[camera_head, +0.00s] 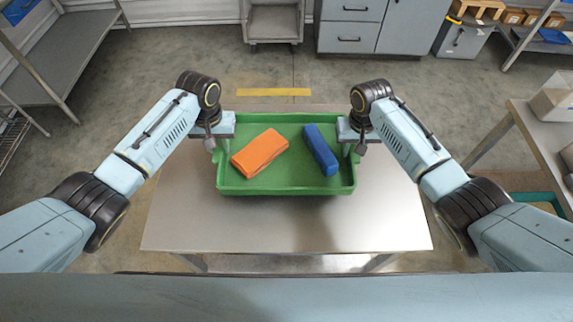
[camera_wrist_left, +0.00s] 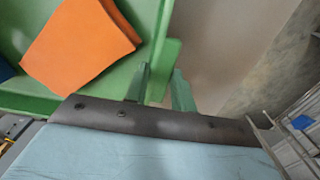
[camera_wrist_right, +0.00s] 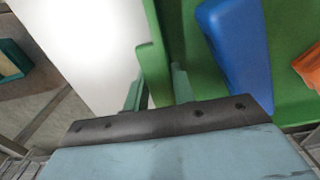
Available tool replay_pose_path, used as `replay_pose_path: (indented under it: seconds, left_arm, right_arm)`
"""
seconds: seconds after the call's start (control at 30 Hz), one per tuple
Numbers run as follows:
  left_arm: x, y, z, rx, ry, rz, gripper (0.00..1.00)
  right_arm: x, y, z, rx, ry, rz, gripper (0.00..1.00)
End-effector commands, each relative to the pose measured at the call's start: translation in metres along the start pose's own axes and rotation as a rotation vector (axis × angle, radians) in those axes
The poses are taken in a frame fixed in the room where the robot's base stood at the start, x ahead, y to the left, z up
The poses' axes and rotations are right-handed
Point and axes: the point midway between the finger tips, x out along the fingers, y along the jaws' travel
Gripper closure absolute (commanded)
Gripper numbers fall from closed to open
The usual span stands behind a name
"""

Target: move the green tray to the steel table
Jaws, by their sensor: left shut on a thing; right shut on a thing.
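The green tray (camera_head: 285,188) is in front of me over the bare metal table (camera_head: 290,225), toward its far side. I cannot tell whether it rests on the top or hangs just above it. It looks level and holds an orange block (camera_head: 260,153) and a blue block (camera_head: 321,150). My left gripper (camera_head: 211,143) is shut on the tray's left wall; its fingers straddle the wall in the left wrist view (camera_wrist_left: 160,80). My right gripper (camera_head: 361,147) is shut on the right wall, also seen in the right wrist view (camera_wrist_right: 160,85).
Another metal-topped table (camera_head: 545,135) with bins stands at the right. A grey shelf (camera_head: 65,55) is at the left. A cart (camera_head: 274,22) and grey cabinets (camera_head: 350,32) line the back. Open floor with a yellow stripe (camera_head: 273,92) lies beyond the near table.

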Motion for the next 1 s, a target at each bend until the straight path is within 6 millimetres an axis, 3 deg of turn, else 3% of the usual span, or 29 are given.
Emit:
replay_pose_path:
  seconds: [1.0]
  left_arm:
    - [0.045,0.000,-0.001,0.000,0.002,0.001,1.00]
  right_arm:
    - [0.045,0.000,-0.001,0.000,0.001,0.000,1.00]
